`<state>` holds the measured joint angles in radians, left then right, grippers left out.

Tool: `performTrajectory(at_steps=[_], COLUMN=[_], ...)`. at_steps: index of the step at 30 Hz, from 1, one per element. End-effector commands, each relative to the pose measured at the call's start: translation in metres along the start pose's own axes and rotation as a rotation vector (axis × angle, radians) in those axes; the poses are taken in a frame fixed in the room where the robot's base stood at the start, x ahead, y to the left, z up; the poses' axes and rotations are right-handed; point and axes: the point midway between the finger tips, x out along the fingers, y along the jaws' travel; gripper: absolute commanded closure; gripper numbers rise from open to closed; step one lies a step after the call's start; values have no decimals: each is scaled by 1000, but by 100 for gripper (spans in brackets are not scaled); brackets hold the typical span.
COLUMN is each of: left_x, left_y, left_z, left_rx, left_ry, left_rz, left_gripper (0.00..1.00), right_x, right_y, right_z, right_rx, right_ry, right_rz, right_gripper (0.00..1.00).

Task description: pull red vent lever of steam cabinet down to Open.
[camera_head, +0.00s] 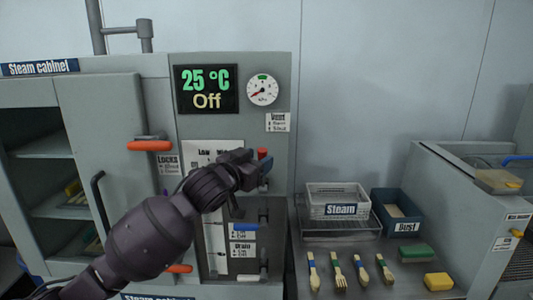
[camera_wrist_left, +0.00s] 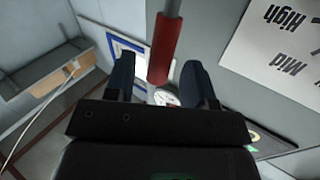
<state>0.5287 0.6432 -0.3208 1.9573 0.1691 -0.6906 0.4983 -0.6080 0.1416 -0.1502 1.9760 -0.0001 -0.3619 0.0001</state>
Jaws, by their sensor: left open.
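The steam cabinet (camera_head: 230,62) stands at the left in the head view, its display (camera_head: 207,89) reading 25 °C and Off. The red vent lever (camera_head: 263,153) shows only as a small red tip just above my left gripper (camera_head: 260,172), which hides the rest. In the left wrist view the red lever handle (camera_wrist_left: 164,46) points in from the top, between the two dark fingers of the left gripper (camera_wrist_left: 158,74). The fingers are open, with a gap on each side of the handle. A small Vent label (camera_head: 277,122) sits above the lever. My right gripper is not in view.
At right are a Steam basket (camera_head: 338,192), a Dust bin (camera_head: 410,226), several wooden utensils and a yellow sponge (camera_head: 438,282).

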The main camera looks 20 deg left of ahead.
Motion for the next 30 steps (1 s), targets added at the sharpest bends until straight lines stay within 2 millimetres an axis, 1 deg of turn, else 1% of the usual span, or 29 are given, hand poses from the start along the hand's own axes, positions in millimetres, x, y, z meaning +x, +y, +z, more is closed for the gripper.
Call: performTrajectory(at_steps=[1,3,9,15,22,30], left_x=[8,18,38,44,44,44], left_y=[0,0,0,0,0,0], left_z=[-1,-1,0,0,0,0], left_rx=[0,1,0,1,1,1], left_ry=[0,0,0,0,0,0], left_rz=[0,0,0,0,0,0], left_gripper=[50,50,50,50,50,92], right_x=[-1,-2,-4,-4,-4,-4], right_y=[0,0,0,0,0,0], right_z=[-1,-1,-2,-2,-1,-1], right_rx=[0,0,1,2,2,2], right_ry=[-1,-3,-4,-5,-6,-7], right_rz=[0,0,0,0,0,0], right_gripper=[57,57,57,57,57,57])
